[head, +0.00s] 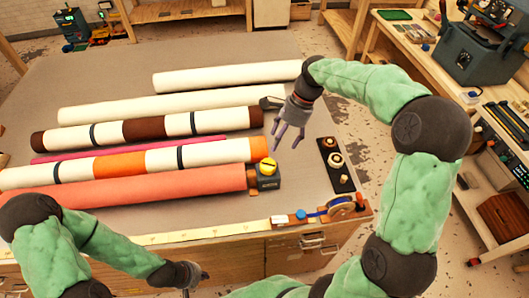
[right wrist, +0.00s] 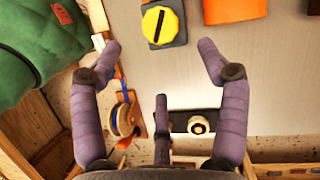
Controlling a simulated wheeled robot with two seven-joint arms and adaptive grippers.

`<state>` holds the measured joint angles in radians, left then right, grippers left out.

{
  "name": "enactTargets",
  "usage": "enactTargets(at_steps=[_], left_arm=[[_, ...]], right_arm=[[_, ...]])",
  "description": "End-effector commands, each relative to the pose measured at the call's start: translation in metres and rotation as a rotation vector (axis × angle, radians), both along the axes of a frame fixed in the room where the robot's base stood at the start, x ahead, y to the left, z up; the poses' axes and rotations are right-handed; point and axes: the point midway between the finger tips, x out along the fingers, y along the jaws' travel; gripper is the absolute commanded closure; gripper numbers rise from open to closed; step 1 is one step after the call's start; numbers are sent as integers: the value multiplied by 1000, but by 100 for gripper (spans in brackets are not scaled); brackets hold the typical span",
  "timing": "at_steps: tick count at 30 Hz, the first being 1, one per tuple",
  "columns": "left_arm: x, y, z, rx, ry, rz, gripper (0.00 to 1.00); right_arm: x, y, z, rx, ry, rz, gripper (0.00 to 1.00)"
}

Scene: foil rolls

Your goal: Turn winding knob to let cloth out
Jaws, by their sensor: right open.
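The winding knob (head: 268,166) is yellow with a dark slot line and sits on a small dark grey box at the right end of the coral cloth roll (head: 160,190). In the right wrist view the knob (right wrist: 160,26) is at the top, beyond and between the open fingers. My right gripper (head: 288,138) is open and empty, above the table just right of and beyond the knob; its fingers (right wrist: 160,60) touch nothing that I can see. My left gripper (head: 195,278) is low at the front of the table, and its fingers are too small to judge.
Several cloth rolls, such as the orange-banded roll (head: 120,163), lie across the table (head: 210,222). A black plate with round knobs (head: 335,160) lies to the right. A ribbon spool (head: 340,208) is at the front right corner. Bare table surrounds the knob box's right side.

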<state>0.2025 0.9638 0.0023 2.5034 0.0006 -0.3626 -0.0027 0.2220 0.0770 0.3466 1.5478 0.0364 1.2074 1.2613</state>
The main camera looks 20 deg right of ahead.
Motion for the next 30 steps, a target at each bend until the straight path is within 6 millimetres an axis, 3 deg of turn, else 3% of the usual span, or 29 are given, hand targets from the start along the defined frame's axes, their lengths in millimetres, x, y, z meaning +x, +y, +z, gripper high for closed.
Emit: enactTargets(at_steps=[5, 19, 30], left_arm=[[0, 0, -3, 0, 1, 0, 100], [0, 0, -17, 0, 0, 0, 100], [0, 0, -19, 0, 0, 0, 100]], right_arm=[[-1, 5, -12, 1, 4, -1, 25], [-4, 34, -83, 1, 4, 1, 25], [-3, 41, -99, 0, 1, -1, 25]])
